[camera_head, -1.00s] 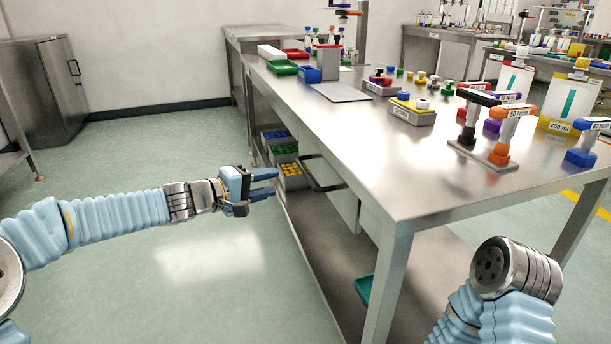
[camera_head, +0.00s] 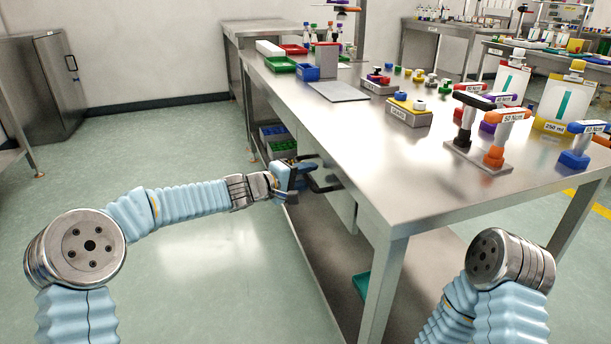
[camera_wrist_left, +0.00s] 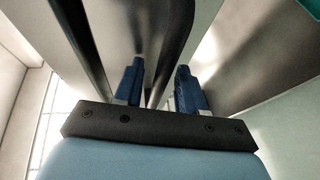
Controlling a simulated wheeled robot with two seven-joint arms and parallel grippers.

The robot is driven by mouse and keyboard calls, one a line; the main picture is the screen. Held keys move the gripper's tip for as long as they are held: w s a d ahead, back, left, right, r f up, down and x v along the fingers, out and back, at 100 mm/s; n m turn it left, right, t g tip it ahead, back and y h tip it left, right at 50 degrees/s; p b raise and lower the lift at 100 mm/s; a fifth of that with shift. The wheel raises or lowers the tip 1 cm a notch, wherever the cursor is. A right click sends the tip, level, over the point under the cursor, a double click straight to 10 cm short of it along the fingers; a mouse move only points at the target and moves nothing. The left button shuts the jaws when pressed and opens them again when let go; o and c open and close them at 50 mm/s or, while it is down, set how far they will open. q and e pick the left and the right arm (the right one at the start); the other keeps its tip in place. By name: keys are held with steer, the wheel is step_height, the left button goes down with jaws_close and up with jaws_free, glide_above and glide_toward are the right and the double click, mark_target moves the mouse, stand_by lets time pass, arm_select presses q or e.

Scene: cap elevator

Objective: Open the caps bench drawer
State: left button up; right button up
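The bench drawer front (camera_head: 342,205) is a grey panel under the near part of the steel bench, flush with it. Its dark bar handle (camera_head: 327,185) sticks out to the left. My left gripper (camera_head: 308,172) is at the handle and covers part of it. In the left wrist view, the two blue fingers (camera_wrist_left: 158,85) stand apart, and a dark handle bar (camera_wrist_left: 172,45) runs down toward the gap between them. I cannot tell whether the fingers touch it. My right arm shows at the lower right, but its gripper is out of view.
The steel bench top (camera_head: 320,125) carries trays, caps and torque tools above the drawer. Bins with blue and green contents (camera_head: 283,146) stand under the bench just beyond my left gripper. A bench leg (camera_head: 385,290) stands at the near corner. The floor on the left is clear.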

arm_select(q)
jaws_close()
steer(key=s+a+b, duration=0.3)
steer(key=a, duration=0.7)
steer(key=s+a+b, duration=0.2)
steer(key=s+a, duration=0.2)
steer(key=a, duration=0.7)
steer(key=s+a+b, duration=0.3)
steer(key=a, duration=0.8)
steer(key=shift+s+a+b, duration=0.25)
steer(key=shift+s+b, duration=0.05)
steer(key=shift+s, duration=0.05)
steer(key=shift+o, duration=0.3)
jaws_free()
